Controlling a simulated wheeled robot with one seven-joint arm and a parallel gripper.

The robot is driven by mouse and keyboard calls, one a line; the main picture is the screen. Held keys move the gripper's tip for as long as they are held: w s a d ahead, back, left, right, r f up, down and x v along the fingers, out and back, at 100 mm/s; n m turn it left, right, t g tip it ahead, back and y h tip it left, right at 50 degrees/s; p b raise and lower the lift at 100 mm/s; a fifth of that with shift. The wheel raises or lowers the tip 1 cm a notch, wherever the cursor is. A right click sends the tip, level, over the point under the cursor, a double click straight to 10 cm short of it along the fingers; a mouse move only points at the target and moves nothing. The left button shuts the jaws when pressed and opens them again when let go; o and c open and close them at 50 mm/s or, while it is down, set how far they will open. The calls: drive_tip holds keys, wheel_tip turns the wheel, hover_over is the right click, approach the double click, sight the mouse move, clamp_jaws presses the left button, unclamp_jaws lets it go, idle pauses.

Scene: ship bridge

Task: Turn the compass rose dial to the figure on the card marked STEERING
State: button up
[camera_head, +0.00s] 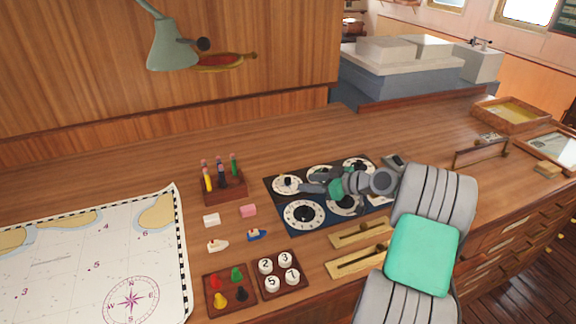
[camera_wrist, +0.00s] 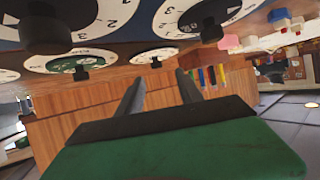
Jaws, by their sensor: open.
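The dial with a green rose on its face (camera_wrist: 62,66), around a black knob, shows in the wrist view, above and left of my fingertips. In the head view my gripper (camera_head: 312,188) is over the dark panel (camera_head: 272,204) and hides part of its dials. My gripper (camera_wrist: 158,80) is open and nothing shows between its fingers, which are apart from the rose dial's knob. I cannot read the rose dial's setting. I cannot make out a card marked STEERING in either view.
A numbered white dial (camera_head: 303,213) is at the panel's front left. A pen holder (camera_head: 224,188), pink block (camera_head: 248,211), peg tray (camera_head: 229,295) and number tray (camera_head: 279,275) stand left of the panel. Brass slider plates (camera_head: 360,232) lie in front. A chart (camera_head: 90,262) covers the left.

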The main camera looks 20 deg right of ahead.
sight(289, 179)
drive_tip(key=shift+w+d+t, duration=0.2)
drive_tip(key=shift+d+t, duration=0.1)
drive_tip(key=shift+d, duration=0.15)
drive_tip(key=p+x, duration=0.2)
drive_tip(key=x, duration=0.5)
drive_tip(key=shift+w+a, duration=0.15)
drive_tip(key=shift+a, duration=0.15)
clamp_jaws()
